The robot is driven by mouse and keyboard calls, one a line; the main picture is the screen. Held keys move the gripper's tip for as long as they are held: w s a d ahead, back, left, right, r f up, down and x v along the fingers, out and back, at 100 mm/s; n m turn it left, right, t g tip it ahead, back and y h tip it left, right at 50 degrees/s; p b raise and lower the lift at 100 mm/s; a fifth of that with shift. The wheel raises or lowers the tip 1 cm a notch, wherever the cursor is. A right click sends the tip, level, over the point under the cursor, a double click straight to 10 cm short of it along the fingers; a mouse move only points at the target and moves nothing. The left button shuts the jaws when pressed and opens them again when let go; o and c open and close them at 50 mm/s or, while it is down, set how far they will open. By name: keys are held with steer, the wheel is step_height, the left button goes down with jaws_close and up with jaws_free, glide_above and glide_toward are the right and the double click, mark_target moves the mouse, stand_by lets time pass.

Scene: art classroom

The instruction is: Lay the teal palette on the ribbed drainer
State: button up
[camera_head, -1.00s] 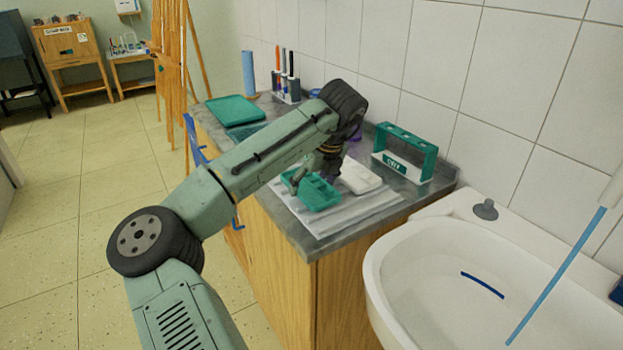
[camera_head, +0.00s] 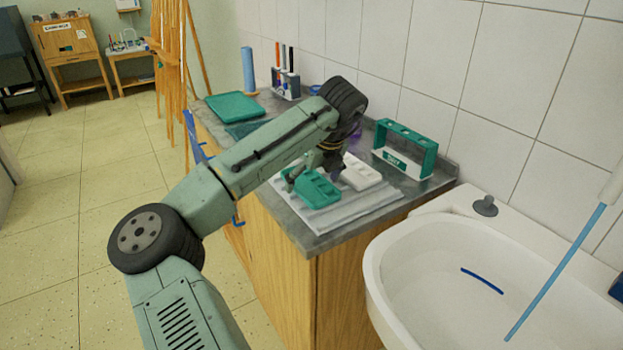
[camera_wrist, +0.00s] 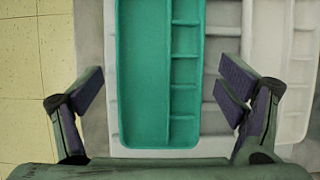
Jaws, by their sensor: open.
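The teal palette (camera_head: 315,189) has several compartments and lies on the pale ribbed drainer (camera_head: 345,208) near the counter's front corner. In the wrist view the palette (camera_wrist: 155,75) lies lengthwise between my fingers, and drainer ribs (camera_wrist: 222,75) show beside it. My gripper (camera_head: 312,172) is over the palette's near end. In the wrist view my gripper (camera_wrist: 165,95) is open, one finger on each side of the palette, with gaps on both sides. The far end of the palette is cut off in the wrist view.
A white palette (camera_head: 361,173) lies on the drainer to the right of the teal one. A green rack (camera_head: 404,150) stands behind, by the wall. A teal tray (camera_head: 235,107) is at the counter's far end. The sink (camera_head: 480,265) is at right.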

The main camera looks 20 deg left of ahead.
steer(key=b+v, duration=0.1)
steer(key=v, duration=1.1)
steer(key=shift+r, duration=0.15)
